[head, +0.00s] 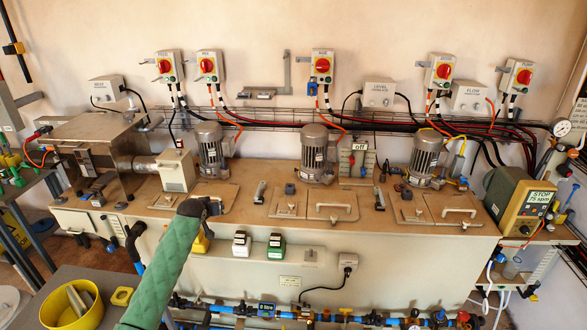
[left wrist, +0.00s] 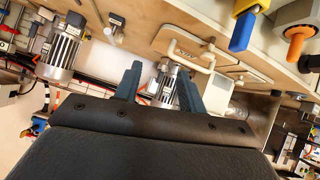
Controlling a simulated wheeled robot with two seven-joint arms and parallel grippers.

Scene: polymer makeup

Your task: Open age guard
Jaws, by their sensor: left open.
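Three flat beige lids lie on top of the long tank: a left lid (head: 228,190), a middle lid (head: 345,198) with a pale bar handle (head: 333,207), and a right lid (head: 440,201) with a similar handle (head: 459,212). I cannot read which one is the age guard. My left gripper (head: 211,206) is over the front of the left lid and hides part of it. In the left wrist view its fingers (left wrist: 157,72) are apart and nothing is held between them. A white handle (left wrist: 190,58) on a lid shows close beside the fingers, not gripped. My right gripper is out of view.
Grey motors (head: 210,150) stand behind the lids, another (head: 314,152) in the middle and one (head: 424,158) at right. A stainless hopper box (head: 95,140) is at left. A pump controller (head: 520,200) stands at right. A yellow bucket (head: 88,312) is at lower left.

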